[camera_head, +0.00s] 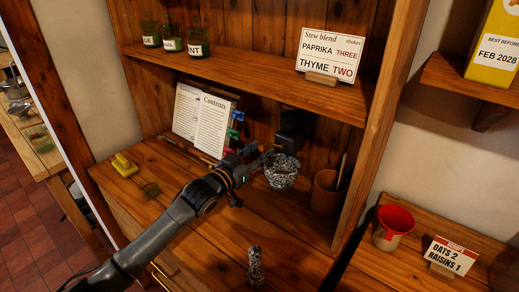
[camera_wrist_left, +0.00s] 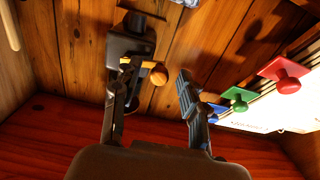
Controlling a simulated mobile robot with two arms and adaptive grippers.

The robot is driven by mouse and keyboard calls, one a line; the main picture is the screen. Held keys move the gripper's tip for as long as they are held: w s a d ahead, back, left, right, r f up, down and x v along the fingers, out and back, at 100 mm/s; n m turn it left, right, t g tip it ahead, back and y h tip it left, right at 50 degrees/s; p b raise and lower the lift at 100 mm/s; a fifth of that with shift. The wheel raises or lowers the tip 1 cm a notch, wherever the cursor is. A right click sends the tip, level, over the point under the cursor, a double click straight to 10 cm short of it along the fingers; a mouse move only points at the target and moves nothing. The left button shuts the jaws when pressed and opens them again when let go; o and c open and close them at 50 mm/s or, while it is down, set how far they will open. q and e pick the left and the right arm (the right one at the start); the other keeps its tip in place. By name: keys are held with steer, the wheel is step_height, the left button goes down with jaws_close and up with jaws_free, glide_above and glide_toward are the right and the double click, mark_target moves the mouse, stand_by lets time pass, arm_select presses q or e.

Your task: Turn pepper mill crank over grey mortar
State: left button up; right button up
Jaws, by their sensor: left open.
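The black pepper mill (camera_head: 291,128) is at the back of the lower shelf bay, above the grey speckled mortar (camera_head: 282,174). In the left wrist view the dark mill (camera_wrist_left: 130,45) has a crank arm with a round wooden knob (camera_wrist_left: 159,75). My left gripper (camera_head: 262,157) reaches in from the left beside the mill and mortar. In the left wrist view its fingers (camera_wrist_left: 155,88) are apart, and the knob appears between them. Whether a finger touches the crank I cannot tell. My right gripper is not in view.
An open book (camera_head: 205,120) stands behind, with coloured knobs (camera_wrist_left: 285,84) near it. A brown pot (camera_head: 327,192) is right of the mortar. A speckled pestle (camera_head: 255,266) stands in front. A card (camera_head: 330,54) on the upper shelf reads paprika three, thyme two.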

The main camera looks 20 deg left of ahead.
arm_select(q)
steer(key=shift+w+d, duration=0.1)
steer(key=shift+w, duration=0.15)
jaws_close()
steer(key=shift+r+m+p, duration=0.5)
steer(key=shift+m+p, duration=0.2)
steer(key=shift+f, duration=0.1)
jaws_free()
